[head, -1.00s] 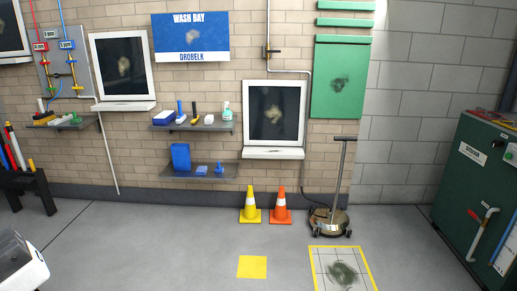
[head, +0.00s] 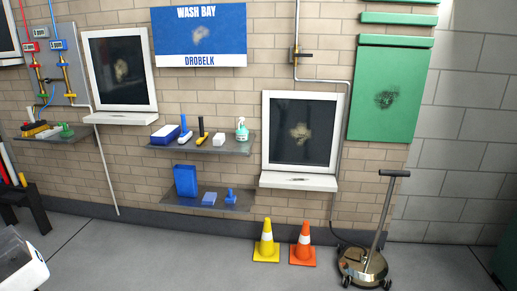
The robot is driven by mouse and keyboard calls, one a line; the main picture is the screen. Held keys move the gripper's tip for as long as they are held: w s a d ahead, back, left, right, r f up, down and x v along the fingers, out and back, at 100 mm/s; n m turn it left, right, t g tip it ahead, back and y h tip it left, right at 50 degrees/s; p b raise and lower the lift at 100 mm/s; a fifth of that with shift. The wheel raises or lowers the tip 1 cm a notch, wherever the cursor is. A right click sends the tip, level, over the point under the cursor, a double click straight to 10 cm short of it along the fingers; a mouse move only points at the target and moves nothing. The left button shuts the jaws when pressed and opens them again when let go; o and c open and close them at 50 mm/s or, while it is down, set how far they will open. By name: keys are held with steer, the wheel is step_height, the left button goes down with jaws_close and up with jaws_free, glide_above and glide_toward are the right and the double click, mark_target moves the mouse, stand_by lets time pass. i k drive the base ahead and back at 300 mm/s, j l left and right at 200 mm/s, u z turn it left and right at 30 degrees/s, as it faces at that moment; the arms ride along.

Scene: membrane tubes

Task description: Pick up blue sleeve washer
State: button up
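Several blue items stand on two grey wall shelves in the head view, and I cannot tell for sure which one is the sleeve washer. On the upper shelf (head: 225,149), a blue item with a white lower part (head: 185,135) leans upright beside a blue and white box (head: 165,134). On the lower shelf (head: 235,206) are a tall blue block (head: 186,181), a small light-blue block (head: 208,199) and a small blue piece with an upright stem (head: 230,196). My gripper is not in view, and nothing touches these items.
Yellow (head: 266,243) and orange (head: 303,246) cones stand on the floor right of the shelves. A wheeled floor cleaner (head: 363,267) stands further right. A black stand (head: 28,208) is at the left. The floor below the shelves is clear.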

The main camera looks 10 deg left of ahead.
mark_target(186, 134)
steer(key=i+u, duration=0.3)
steer(key=i, duration=0.95)
steer(key=i+j+z, duration=0.2)
steer(key=i+j, duration=0.55)
steer(key=j, duration=0.15)
steer(key=i+j, duration=0.1)
steer(key=j, duration=0.25)
steer(key=i+j+z, duration=0.1)
steer(key=j, duration=0.25)
steer(key=i+j, duration=0.1)
steer(key=j, duration=0.25)
steer(key=i+j+z, duration=0.1)
steer(key=i+j, duration=0.45)
